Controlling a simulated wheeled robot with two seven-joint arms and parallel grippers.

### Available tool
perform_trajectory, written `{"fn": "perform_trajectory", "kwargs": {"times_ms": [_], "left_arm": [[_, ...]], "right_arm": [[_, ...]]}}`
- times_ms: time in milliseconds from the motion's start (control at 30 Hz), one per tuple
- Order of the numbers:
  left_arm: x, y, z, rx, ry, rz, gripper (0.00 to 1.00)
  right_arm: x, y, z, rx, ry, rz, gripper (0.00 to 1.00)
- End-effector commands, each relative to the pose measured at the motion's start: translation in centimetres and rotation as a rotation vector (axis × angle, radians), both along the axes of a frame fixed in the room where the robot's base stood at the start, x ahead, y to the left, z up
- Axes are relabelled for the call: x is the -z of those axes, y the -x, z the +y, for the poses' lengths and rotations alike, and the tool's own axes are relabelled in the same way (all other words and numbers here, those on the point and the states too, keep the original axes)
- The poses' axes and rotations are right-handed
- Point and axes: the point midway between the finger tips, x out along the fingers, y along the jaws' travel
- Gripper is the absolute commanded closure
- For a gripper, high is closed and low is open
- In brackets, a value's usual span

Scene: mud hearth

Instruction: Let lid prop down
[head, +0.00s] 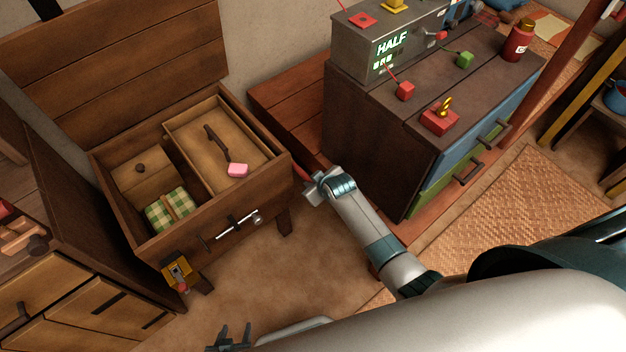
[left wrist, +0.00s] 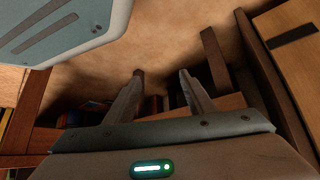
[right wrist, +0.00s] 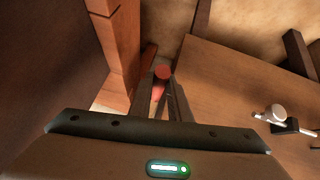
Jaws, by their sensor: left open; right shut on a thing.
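The chest (head: 190,235) stands open at the left, its plank lid (head: 130,50) raised behind it. My right gripper (head: 308,186) is beside the chest's right end, shut on a red rod (head: 299,172). The rod's round red end (right wrist: 163,72) shows between the fingers in the right wrist view. It may be the lid prop; most of it is hidden, and I cannot see how it meets the lid. My left gripper (head: 229,338) is low in front of the chest, open and empty; its spread fingers (left wrist: 162,80) show in the left wrist view.
A silver bolt (head: 240,225) and a yellow fitting (head: 177,270) are on the chest front. A dark cabinet (head: 375,145) stands right of my right arm. Floor is clear before the chest.

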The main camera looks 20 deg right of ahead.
Motion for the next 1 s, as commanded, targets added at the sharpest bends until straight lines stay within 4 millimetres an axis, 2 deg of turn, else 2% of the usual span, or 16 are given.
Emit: {"fn": "perform_trajectory", "kwargs": {"times_ms": [67, 200, 400, 767, 800, 867, 1000], "left_arm": [[-0.6, 0.1, -0.3, 0.004, 0.006, -0.016, 0.51], [0.5, 1.9, 0.6, 0.004, -0.012, 0.035, 0.51], [1.3, 3.3, 1.2, 0.003, -0.025, 0.076, 0.51], [1.5, 3.5, 1.3, 0.002, -0.026, 0.081, 0.51], [1.5, 3.5, 1.3, 0.002, -0.026, 0.081, 0.51], [1.5, 3.5, 1.3, 0.002, -0.026, 0.081, 0.51], [1.4, 3.4, 1.3, 0.003, -0.027, 0.08, 0.51]], "right_arm": [[-0.6, -0.1, 0.0, 0.0, 0.005, 0.012, 1.0], [-0.8, -0.2, 0.0, 0.0, 0.012, 0.029, 1.0], [-0.9, -0.3, 0.0, 0.0, 0.016, 0.041, 1.0], [-1.0, -0.3, 0.0, 0.0, 0.018, 0.04, 1.0], [-1.0, -0.3, 0.0, 0.0, 0.018, 0.04, 0.81], [-1.0, -0.3, 0.0, 0.001, 0.017, 0.04, 0.67], [-0.9, -0.3, 0.0, 0.0, 0.017, 0.042, 0.64]]}}
